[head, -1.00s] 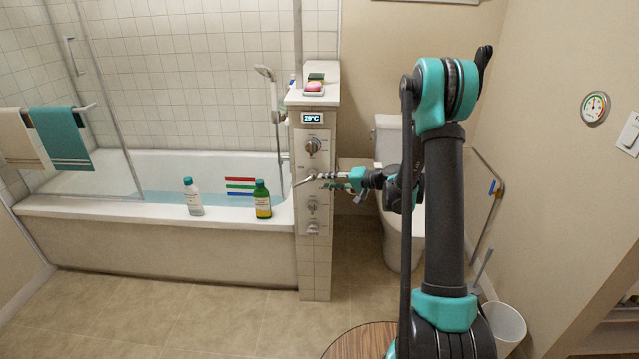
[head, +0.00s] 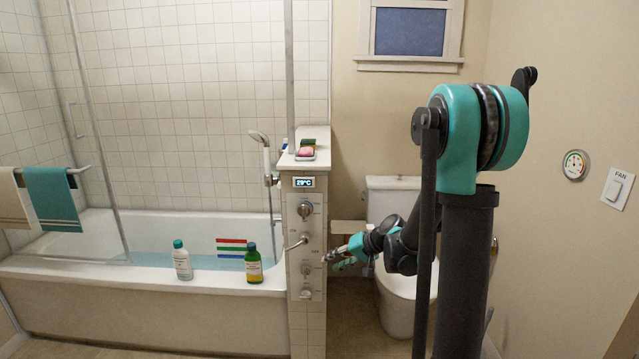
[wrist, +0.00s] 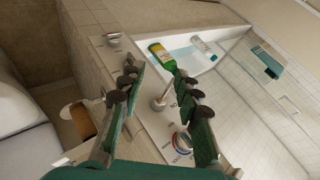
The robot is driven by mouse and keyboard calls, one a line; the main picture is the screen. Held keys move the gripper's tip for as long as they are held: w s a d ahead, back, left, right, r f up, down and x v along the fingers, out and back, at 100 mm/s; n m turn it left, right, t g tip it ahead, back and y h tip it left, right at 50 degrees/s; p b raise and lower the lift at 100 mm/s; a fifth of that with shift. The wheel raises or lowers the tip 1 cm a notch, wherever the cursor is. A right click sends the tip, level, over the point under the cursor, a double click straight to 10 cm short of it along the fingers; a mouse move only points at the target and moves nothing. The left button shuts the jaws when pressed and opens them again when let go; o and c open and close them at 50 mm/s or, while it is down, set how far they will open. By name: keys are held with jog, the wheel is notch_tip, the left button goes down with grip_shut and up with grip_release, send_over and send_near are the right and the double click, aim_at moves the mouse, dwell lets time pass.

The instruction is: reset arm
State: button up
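My gripper (head: 338,260) is in front of the toilet side of the tiled control pillar (head: 307,335), to the right of its metal lever (head: 298,243). In the wrist view my gripper (wrist: 160,85) has its two dark jointed fingers spread apart, with nothing held. The lever (wrist: 160,103) shows beyond and between them, apparently apart from both fingers. My arm rises on the right of the head view, bent at a high teal elbow.
A white bottle (head: 182,261) and a green-yellow bottle (head: 253,264) stand on the tub rim. The toilet (head: 395,290) is behind my forearm; a wall gauge (head: 575,165) is right.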

jog(key=s+d+f+h, duration=0.2)
jog(key=s+d+h, duration=0.2)
jog(key=s+d, duration=0.3)
jog(key=s+d+f+h, duration=0.2)
jog(key=s+d+h, duration=0.2)
jog(key=s, duration=1.4)
jog(key=d, duration=0.3)
jog(key=shift+d+n+g, duration=0.15)
jog(key=shift+n+g, duration=0.15)
jog(key=shift+g, duration=0.1)
